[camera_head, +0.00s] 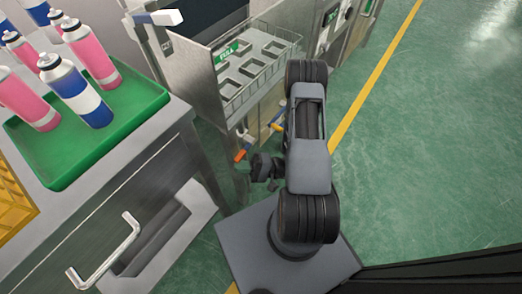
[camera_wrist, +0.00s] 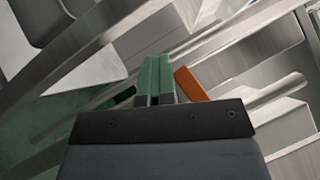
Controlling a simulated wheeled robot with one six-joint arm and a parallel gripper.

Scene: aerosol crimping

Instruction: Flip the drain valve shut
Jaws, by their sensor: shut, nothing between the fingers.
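I cannot tell whether the fingers touch the lever. In the head view the dark end of my arm is close to the right of the orange lever; the fingertips are not clear there.
A wire basket (camera_head: 265,80) with several square holders hangs above the lever. A yellow-orange part (camera_head: 278,126) is close by. At left, a green tray (camera_head: 62,180) of several pink and blue bottles stands on a steel cabinet. Green floor is clear at right.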

